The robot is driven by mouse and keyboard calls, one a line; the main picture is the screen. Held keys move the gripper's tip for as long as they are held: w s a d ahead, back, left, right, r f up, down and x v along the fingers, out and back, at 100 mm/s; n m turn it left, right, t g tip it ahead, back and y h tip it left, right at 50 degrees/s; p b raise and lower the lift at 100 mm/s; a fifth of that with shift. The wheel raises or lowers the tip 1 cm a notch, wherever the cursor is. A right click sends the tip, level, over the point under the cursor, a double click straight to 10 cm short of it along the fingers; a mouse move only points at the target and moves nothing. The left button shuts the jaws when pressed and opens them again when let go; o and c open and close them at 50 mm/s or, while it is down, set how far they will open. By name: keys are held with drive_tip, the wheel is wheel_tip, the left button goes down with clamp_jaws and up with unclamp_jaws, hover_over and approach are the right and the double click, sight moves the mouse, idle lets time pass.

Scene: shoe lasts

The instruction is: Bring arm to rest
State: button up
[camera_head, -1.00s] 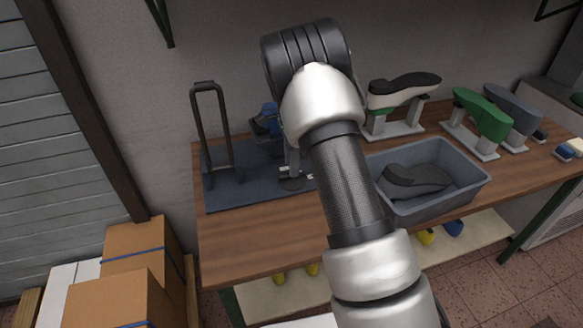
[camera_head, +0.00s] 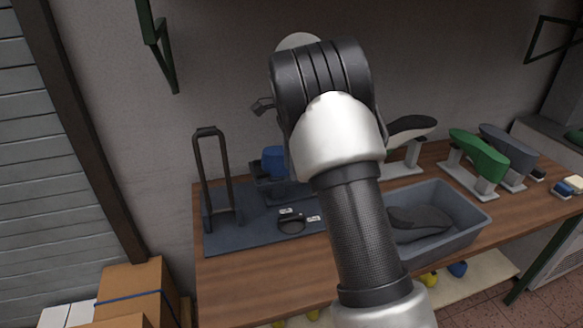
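My arm rises through the middle of the view, over the wooden table (camera_head: 240,275). Its pale, rounded joint and black ribbed link hide most of what is at its end. A small grey part (camera_head: 262,106) sticks out to the left behind the black link, high above the table. It looks like part of my gripper, but its fingers are not clear, and I cannot tell whether it is open or holds anything.
A dark mat (camera_head: 250,232) bears a black upright frame (camera_head: 229,180), a blue item (camera_head: 274,160) and a dark oval piece (camera_head: 291,223). A grey bin (camera_head: 455,238) holds a dark sole shape (camera_head: 420,217). Shoe lasts, one green (camera_head: 478,153), stand behind it. Boxes (camera_head: 138,278) stand left.

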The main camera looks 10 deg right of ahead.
drive_tip(key=s+r+n+t+y+p, duration=0.1)
drive_tip(key=s+r+n+t+p, duration=0.4)
drive_tip(key=s+r, duration=1.15)
drive_tip(key=s+r+n+h+p, duration=0.1)
drive_tip(key=s+n, duration=1.1)
drive_tip(key=s, duration=0.6)
drive_tip(key=shift+t, duration=0.3)
drive_tip(key=shift+r, duration=0.1)
